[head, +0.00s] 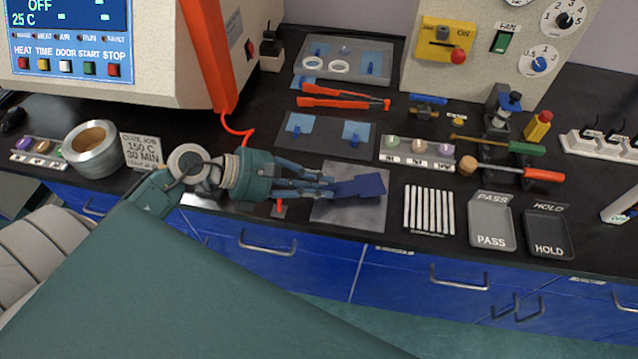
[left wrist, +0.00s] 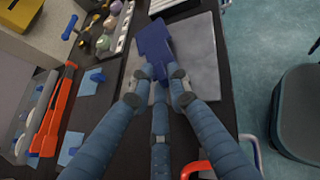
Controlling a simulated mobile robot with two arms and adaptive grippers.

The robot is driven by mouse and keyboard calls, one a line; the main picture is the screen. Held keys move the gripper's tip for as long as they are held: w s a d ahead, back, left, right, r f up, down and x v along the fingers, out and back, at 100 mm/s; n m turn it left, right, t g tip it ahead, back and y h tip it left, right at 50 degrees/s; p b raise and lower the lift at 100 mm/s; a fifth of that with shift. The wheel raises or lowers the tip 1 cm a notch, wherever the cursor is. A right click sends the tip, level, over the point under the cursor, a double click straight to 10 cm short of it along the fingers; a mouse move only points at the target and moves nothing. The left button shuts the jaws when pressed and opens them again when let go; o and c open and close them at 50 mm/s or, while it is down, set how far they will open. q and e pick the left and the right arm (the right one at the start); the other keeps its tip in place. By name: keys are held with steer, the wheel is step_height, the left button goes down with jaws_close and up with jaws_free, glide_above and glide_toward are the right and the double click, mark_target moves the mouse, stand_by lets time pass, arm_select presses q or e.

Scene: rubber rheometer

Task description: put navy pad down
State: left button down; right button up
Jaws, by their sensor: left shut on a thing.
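The navy pad (head: 362,187) is a flat dark blue piece with a narrower tab, in the head view over a grey square plate (head: 345,215). In the left wrist view the navy pad (left wrist: 153,46) is at the top, over the grey plate (left wrist: 198,70). My left gripper (head: 328,187) comes in from the left and is shut on the tab of the navy pad. Its fingertips (left wrist: 163,75) also show in the left wrist view. I cannot tell whether the pad touches the plate. My right gripper is not in view.
A slatted white rack (head: 429,210), a PASS tray (head: 491,238) and a HOLD tray (head: 548,250) are right of the plate. Behind it lie a dark mat (head: 327,146) with light blue pieces and orange tongs (head: 340,103). The bench's front edge is close to the plate.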

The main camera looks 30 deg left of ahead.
arm_select(q)
steer(key=shift+f, duration=0.35)
steer(key=shift+r, duration=0.1)
steer(key=c, duration=1.7)
jaws_free()
steer(key=shift+o, duration=0.2)
steer(key=shift+r, duration=0.25)
steer(key=shift+r+p, duration=0.5)
steer(key=shift+p, duration=0.1)
steer(key=b+v, duration=0.2)
steer(key=v, duration=1)
steer(key=shift+s+f, duration=0.1)
steer(key=shift+f, duration=0.1)
